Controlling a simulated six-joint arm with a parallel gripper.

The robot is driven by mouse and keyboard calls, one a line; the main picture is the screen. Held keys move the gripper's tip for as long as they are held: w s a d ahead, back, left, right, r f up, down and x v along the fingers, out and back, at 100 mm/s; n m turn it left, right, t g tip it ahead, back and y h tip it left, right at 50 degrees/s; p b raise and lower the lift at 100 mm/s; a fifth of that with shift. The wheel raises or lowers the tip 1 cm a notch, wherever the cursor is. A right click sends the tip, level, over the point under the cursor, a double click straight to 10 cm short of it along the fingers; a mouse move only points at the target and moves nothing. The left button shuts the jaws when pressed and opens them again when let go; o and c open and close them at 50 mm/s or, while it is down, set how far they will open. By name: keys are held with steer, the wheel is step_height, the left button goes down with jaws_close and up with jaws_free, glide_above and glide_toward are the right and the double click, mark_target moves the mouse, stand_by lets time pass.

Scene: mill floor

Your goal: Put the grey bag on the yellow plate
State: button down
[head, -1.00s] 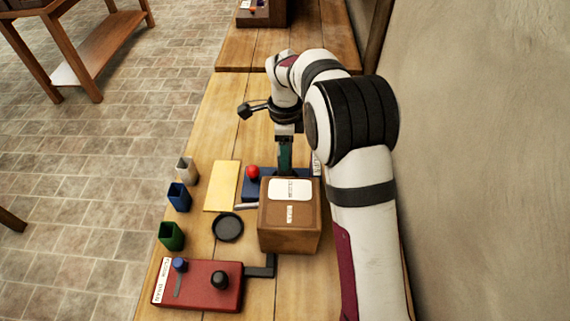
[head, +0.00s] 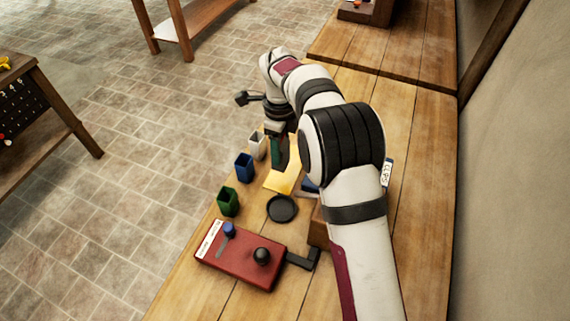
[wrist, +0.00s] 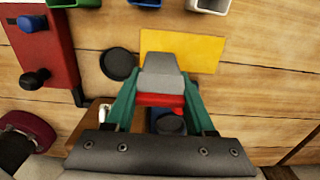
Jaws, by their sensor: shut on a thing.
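My gripper (wrist: 160,88) has green fingers and is shut on the grey bag (wrist: 163,72), seen between the fingertips in the wrist view. The yellow plate (wrist: 205,50) lies flat on the bench, and the bag overlaps part of it in that view. I cannot tell the height of the bag above the plate. In the head view my gripper (head: 279,165) is over the plate's left side, and the plate (head: 284,180) is partly hidden by the arm. I cannot make out the bag there.
White (head: 257,146), blue (head: 244,167) and green (head: 228,201) open containers line the bench's left edge. A black round dish (head: 282,208) and a red control box (head: 241,253) stand nearer. A brown box (head: 318,230) is mostly behind my arm.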

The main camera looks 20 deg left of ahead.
mark_target(281, 164)
step_height(281, 164, down, 6)
steer(key=shift+f, duration=0.2)
steer(key=shift+f, duration=0.15)
steer(key=shift+c, duration=1.2)
jaws_free()
